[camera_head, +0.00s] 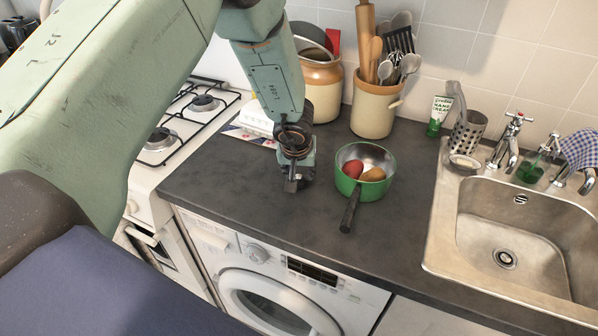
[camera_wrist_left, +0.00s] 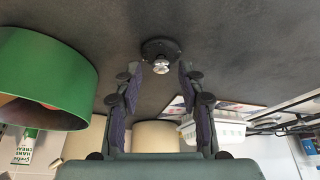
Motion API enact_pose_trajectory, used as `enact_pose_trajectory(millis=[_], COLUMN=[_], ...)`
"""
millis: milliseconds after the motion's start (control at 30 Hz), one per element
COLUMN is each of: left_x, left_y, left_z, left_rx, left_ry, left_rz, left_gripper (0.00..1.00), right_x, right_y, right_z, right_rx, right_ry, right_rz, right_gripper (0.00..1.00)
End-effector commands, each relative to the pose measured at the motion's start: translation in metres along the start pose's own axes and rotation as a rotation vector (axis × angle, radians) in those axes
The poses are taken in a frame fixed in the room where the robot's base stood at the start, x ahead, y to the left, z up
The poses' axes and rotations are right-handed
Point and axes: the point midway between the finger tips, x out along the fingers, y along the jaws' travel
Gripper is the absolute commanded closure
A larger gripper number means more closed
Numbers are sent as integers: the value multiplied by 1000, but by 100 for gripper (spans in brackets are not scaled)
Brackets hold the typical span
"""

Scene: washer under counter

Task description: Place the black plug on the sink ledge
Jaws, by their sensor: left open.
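The black plug (camera_wrist_left: 160,48), a dark disc with a small metal knob, is on the dark counter in the left wrist view. It is just beyond the fingertips of my left gripper (camera_wrist_left: 172,70), roughly centred between them. The fingers are open with nothing held between them. In the head view my left gripper (camera_head: 293,184) points down at the counter, left of the green pan, and the plug is hidden there. The steel sink (camera_head: 440,200) with its ledge is at the right. My right gripper is not in view.
A green pan (camera_head: 378,186) with red and brown items stands close to the right of my gripper; it shows in the wrist view (camera_wrist_left: 50,75). Behind are a utensil crock (camera_head: 373,112) and a hand cream tube (camera_head: 438,116). The counter between pan and sink is clear.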

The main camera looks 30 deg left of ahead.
Motion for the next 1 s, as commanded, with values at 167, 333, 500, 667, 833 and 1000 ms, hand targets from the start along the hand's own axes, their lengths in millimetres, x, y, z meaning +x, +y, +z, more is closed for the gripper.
enact_pose_trajectory(millis=[167, 333, 500, 667, 833, 1000], left_x=[-39, -76, -104, -116, -118, -113], left_y=[0, 0, 0, 0, 0, -6], left_z=[-2, -2, -2, -1, 0, 11], left_rx=[2, 2, 1, 1, 1, 12], left_ry=[2, 2, 1, 0, 0, -17], left_rz=[0, 0, 0, 0, 0, -19], left_gripper=[60, 60, 60, 60, 60, 60], right_x=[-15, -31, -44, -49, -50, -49], right_y=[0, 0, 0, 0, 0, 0], right_z=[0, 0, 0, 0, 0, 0], right_rx=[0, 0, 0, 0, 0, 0], right_ry=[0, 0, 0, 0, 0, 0], right_rz=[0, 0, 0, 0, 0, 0], right_gripper=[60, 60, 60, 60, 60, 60])
